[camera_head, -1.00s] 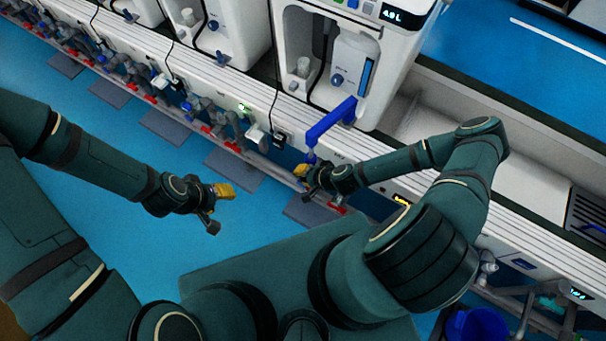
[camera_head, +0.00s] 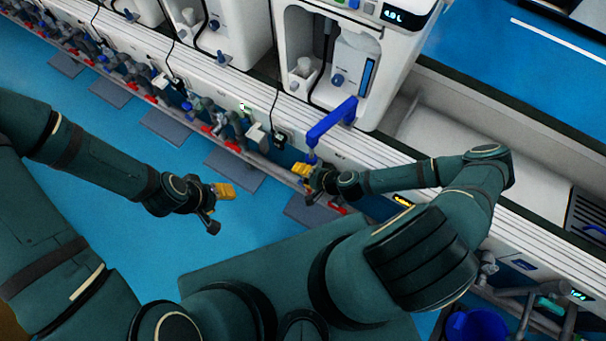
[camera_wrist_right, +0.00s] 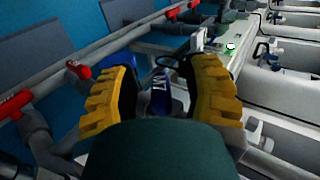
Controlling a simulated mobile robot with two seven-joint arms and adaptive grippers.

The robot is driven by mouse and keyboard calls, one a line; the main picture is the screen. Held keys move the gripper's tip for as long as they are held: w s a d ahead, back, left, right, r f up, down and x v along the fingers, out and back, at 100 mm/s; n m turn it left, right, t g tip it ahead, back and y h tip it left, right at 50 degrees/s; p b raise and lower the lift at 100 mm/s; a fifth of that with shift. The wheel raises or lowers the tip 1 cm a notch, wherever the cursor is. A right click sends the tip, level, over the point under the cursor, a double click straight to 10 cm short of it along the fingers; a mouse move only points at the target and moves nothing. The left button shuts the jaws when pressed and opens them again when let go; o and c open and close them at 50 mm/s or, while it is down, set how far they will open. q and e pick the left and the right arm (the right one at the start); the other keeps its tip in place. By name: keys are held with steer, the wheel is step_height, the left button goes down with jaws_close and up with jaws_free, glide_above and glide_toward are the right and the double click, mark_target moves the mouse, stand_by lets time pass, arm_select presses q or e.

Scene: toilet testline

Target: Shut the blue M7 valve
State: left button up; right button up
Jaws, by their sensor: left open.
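In the right wrist view, a blue valve handle with white lettering (camera_wrist_right: 160,88) stands between the two yellow-padded fingers of my right gripper (camera_wrist_right: 161,98). The fingers are apart, with a visible gap on each side of the handle. The lettering is too small to read surely. The handle's lower part is hidden by my gripper body. In the head view, my right gripper (camera_head: 305,174) is at the pipe row under the bench front, just below a blue angled bar (camera_head: 329,124). My left gripper (camera_head: 222,203) is open and empty over the blue floor.
Red-handled valves (camera_wrist_right: 78,70) sit along a grey pipe (camera_wrist_right: 120,40) beside my right gripper. The white bench edge (camera_head: 375,172) runs close above it. White machines (camera_head: 370,40) stand on the bench. Open blue floor (camera_head: 130,215) lies around my left gripper.

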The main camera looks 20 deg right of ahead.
steer(key=v, duration=1.2)
